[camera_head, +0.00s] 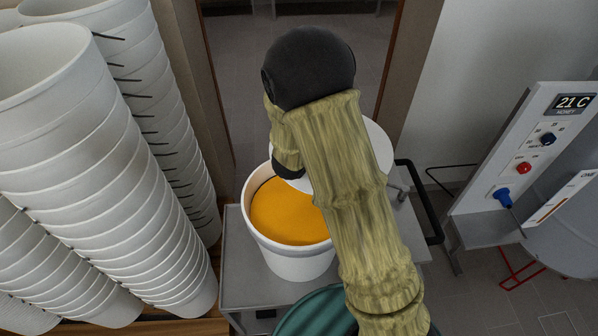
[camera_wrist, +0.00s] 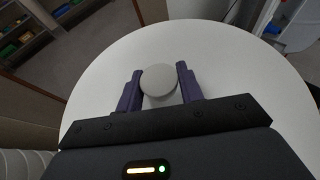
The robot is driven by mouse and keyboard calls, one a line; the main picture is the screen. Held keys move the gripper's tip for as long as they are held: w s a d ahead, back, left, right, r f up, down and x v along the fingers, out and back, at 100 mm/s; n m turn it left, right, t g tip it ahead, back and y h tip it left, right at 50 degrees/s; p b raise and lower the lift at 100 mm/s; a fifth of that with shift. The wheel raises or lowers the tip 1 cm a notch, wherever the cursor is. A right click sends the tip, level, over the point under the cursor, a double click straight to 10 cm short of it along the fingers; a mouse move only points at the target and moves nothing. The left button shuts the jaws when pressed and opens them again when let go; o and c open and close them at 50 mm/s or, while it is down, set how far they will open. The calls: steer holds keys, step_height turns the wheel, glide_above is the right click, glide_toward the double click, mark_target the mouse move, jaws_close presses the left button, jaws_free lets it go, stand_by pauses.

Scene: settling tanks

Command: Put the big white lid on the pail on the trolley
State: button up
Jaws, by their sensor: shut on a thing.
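The pail (camera_head: 292,264) is white, open and filled with orange-yellow stuff. It stands on the grey trolley (camera_head: 247,281). The big white lid (camera_head: 378,150) is partly hidden behind my arm in the head view, at the far right of the pail and seemingly above it. In the wrist view the lid (camera_wrist: 225,60) fills most of the picture, with a round grey knob (camera_wrist: 158,80) in its middle. My gripper (camera_wrist: 160,82) has its two purple fingers on either side of the knob and is shut on it. In the head view my arm hides the fingers.
Tall stacks of white pails (camera_head: 95,150) stand close on the left. A panel (camera_head: 525,150) with knobs and a "21 C" display stands on the right. The trolley's black handle (camera_head: 420,200) is at its right end. A green round thing (camera_head: 315,315) is at the bottom.

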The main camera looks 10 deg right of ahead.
mark_target(298, 183)
steer(key=shift+s+a+m+h+b, duration=0.2)
steer(key=shift+a+m+h+b, duration=0.15)
steer(key=shift+a+m, duration=0.1)
steer(key=s+a+m+g+h+b, duration=0.1)
steer(key=s+a, duration=0.1)
steer(key=a, duration=0.1)
steer(key=s+a+f+m+g+h+b, duration=0.1)
steer(key=s+a+m+g+b, duration=0.1)
steer(key=s, duration=0.1)
steer(key=s+a+m+g+h+b, duration=0.1)
steer(key=s+a+g+b, duration=0.1)
steer(key=a, duration=0.1)
steer(key=shift+s+a+f+m, duration=0.25)
steer(key=shift+a+f, duration=0.1)
step_height(298, 183, down, 5)
steer(key=b, duration=0.5)
steer(key=shift+r, duration=0.2)
steer(key=shift+f+b, duration=0.35)
steer(key=shift+f, duration=0.55)
steer(key=shift+a+p, duration=0.1)
steer(key=shift+p, duration=0.65)
steer(key=shift+f, duration=0.8)
stand_by(1.6)
steer(key=o, duration=1.7)
steer(key=shift+c, duration=0.2)
